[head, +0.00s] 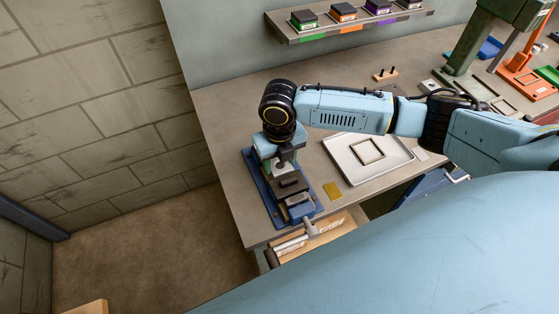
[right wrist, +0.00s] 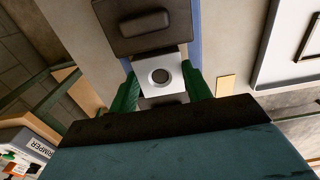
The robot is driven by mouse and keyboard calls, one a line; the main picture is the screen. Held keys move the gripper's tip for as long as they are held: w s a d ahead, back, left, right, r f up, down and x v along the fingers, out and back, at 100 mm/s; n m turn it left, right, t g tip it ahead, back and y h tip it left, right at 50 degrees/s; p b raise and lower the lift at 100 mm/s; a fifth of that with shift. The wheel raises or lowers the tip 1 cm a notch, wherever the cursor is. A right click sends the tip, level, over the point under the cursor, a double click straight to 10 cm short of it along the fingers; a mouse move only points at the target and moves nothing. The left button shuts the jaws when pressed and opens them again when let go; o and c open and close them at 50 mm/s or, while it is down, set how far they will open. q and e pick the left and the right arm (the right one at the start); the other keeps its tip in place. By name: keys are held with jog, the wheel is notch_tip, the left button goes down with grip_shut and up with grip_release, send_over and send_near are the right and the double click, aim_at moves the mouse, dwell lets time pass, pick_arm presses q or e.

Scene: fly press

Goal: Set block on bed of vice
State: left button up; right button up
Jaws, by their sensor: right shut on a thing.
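The vice (head: 258,192) stands at the left front of the bench, with a blue base and dark jaw blocks. One dark jaw block (right wrist: 125,35) also shows in the right wrist view, with a raised rounded bar on it. My right gripper (right wrist: 163,82) points down over the vice, its green fingers shut on a pale metal block (right wrist: 148,87) with a round dark hole. The block appears right beside the dark jaw block; I cannot tell whether it touches the bed. In the head view the right gripper (head: 281,166) partly hides the vice. My left gripper is not in view.
A white tray (head: 340,153) with a square frame (head: 358,154) lies right of the vice. A yellow pad (head: 332,190) lies between them. An open drawer (head: 343,232) holding boxes juts out below the vice. Green (head: 466,45) and orange (head: 515,60) presses stand at the right.

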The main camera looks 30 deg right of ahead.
aim_at(279, 165)
jog(key=shift+f, duration=0.35)
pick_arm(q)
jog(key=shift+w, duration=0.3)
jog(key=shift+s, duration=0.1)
pick_arm(e)
jog(key=o, duration=0.7)
jog(key=shift+f, duration=0.15)
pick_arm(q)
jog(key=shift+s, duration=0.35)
pick_arm(e)
jog(key=o, duration=0.5)
jog(key=shift+c, duration=0.2)
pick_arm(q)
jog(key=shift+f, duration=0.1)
pick_arm(e)
notch_tip(279, 165, up, 12)
jog(key=shift+r, duration=0.2)
